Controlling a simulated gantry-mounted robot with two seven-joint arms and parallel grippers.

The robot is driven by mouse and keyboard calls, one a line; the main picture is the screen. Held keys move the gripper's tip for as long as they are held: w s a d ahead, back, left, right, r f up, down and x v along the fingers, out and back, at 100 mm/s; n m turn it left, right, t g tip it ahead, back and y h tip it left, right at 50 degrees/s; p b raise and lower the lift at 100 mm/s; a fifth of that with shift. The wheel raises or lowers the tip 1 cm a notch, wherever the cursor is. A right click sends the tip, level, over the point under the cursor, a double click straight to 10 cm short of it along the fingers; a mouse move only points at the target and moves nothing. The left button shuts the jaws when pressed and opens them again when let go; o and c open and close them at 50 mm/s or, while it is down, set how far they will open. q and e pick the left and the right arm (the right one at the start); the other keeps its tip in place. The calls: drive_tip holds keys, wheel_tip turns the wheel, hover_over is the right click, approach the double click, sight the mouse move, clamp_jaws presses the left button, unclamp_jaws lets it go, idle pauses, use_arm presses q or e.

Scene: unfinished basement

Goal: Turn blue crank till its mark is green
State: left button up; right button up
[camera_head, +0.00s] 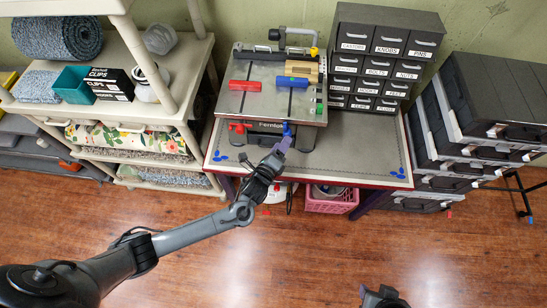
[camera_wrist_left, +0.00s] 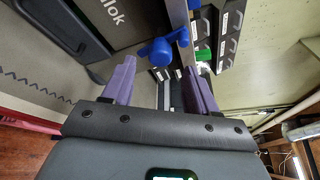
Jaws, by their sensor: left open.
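The blue crank (camera_head: 288,130) is on the front of a grey bench device labelled "Fernlok" (camera_head: 271,126). In the left wrist view the blue crank (camera_wrist_left: 160,50) has a rounded hub and an arm with a knob reaching up to the right. My left gripper (camera_head: 281,146) is just in front of it. Its purple fingers are spread apart, with the crank ahead of the gap between them. I cannot tell whether they touch it. A green part (camera_wrist_left: 203,55) shows right of the crank. My right gripper (camera_head: 383,296) is partly cut off at the bottom edge.
A red crank (camera_head: 237,128) sits left on the same device, with a red bar (camera_head: 245,86) and blue bar (camera_head: 292,82) on top. Drawer cabinets (camera_head: 375,59) stand behind right. A beige shelf (camera_head: 150,105) is left. The table's front right (camera_head: 360,155) is mostly clear.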

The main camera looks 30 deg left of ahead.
use_arm(q)
drive_tip(key=s+r, duration=0.1)
drive_tip(key=s, duration=0.5)
drive_tip(key=shift+s+b, duration=0.25)
drive_tip(key=shift+b, duration=0.1)
idle(0.6)
drive_tip(key=s+f+n+g, duration=0.1)
drive_tip(key=s+f, duration=0.2)
drive_tip(key=s, duration=0.1)
drive_tip(key=s+a+r+n+g+p, duration=0.1)
drive_tip(key=s+r+n+g, duration=0.3)
drive_tip(key=s+n, duration=0.6)
drive_tip(key=s+a+r+n+g+p, duration=0.2)
drive_tip(key=s+r+n+g, duration=0.3)
drive_tip(key=s+n, duration=0.5)
drive_tip(key=g, duration=0.2)
drive_tip(key=shift+r+g, duration=0.25)
drive_tip(key=shift+g, duration=0.15)
